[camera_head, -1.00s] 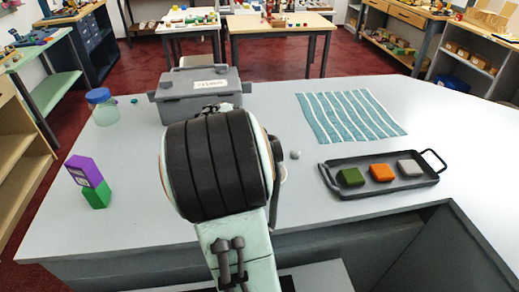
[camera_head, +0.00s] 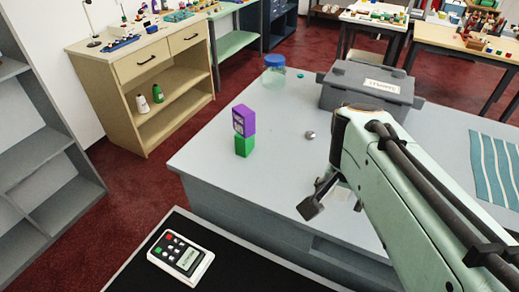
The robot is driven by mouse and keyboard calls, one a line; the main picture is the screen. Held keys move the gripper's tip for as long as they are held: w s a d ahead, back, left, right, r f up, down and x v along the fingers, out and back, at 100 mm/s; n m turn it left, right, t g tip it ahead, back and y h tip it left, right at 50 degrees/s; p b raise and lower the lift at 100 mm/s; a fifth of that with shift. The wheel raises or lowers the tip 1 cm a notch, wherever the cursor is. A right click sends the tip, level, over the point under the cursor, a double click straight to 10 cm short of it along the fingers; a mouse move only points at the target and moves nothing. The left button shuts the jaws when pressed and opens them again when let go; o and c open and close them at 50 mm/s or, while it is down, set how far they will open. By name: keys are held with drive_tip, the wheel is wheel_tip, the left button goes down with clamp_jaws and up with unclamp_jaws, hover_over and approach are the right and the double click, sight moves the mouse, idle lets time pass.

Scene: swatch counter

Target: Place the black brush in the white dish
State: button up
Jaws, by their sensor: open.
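My gripper (camera_head: 318,196) is at the end of my pale green arm, above the front edge of the grey counter. Its dark fingers are open and I see nothing between them. I cannot make out a black brush in this view. No white dish shows clearly; a small pale patch (camera_head: 342,193) beside the gripper is mostly hidden by my arm, and I cannot tell what it is.
A purple block on a green block (camera_head: 244,146) stands left on the counter (camera_head: 215,160). Behind are a blue-lidded jar (camera_head: 274,76), a grey labelled bin (camera_head: 365,88) and a small grey ball (camera_head: 310,134). A striped cloth (camera_head: 495,165) lies right. The counter's left part is mostly clear.

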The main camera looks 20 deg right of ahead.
drive_tip(key=s+a+f+n+g+y, duration=0.1)
drive_tip(key=s+a+f+n, duration=0.1)
drive_tip(key=s+a+n, duration=0.3)
drive_tip(key=s+a+f+n+g+y, duration=0.1)
drive_tip(key=s+a+n, duration=0.4)
drive_tip(key=a, duration=0.5)
drive_tip(key=shift+s+f+n+y, duration=0.4)
drive_tip(key=shift+s+f+y, duration=0.2)
drive_tip(key=shift+s+f, duration=0.3)
